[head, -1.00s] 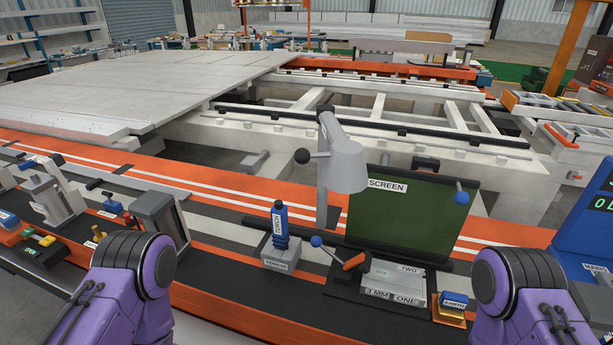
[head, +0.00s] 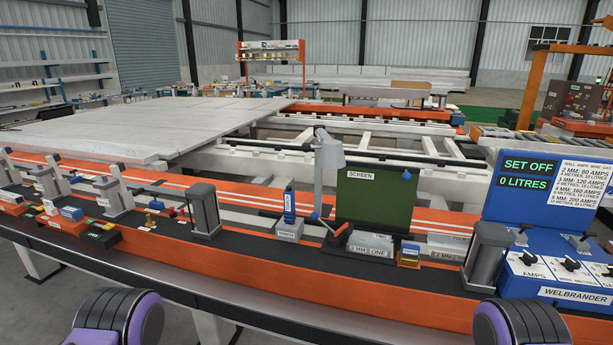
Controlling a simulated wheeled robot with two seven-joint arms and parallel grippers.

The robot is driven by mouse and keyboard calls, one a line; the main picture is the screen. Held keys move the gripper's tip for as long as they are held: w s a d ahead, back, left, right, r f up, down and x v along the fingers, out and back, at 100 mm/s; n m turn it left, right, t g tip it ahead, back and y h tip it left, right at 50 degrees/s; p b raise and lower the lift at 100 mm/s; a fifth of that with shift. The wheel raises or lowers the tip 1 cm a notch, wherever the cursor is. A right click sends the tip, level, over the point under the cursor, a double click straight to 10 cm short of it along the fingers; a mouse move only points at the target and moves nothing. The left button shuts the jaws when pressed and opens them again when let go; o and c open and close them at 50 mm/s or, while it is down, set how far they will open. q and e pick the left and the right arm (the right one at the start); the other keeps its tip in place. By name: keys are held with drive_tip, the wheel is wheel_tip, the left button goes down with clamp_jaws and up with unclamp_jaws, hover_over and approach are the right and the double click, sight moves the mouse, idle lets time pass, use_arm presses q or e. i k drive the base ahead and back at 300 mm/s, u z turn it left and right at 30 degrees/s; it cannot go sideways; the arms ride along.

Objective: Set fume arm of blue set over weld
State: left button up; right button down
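The fume arm is a grey post with a tilted grey hood (head: 329,156). It stands behind the bench parts, left of the dark green screen (head: 373,200). The hood hangs high, left of the screen and up and left of the plates marked ONE (head: 370,251) and TWO. A blue torch (head: 290,207) stands in a grey holder in front of it. The blue welding set, Welbrander (head: 545,225), is at the right; its display reads SET OFF and 0 LITRES. Only purple parts of my arms show at the bottom edge; neither gripper is in view.
A grey post (head: 487,253) stands between the plates and the set. Other clamps and small blocks fill the bench's left. The orange front edge (head: 250,270) is clear.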

sight(331, 155)
drive_tip(key=u, duration=0.8)
drive_tip(key=i, duration=1.15)
drive_tip(key=z, duration=0.25)
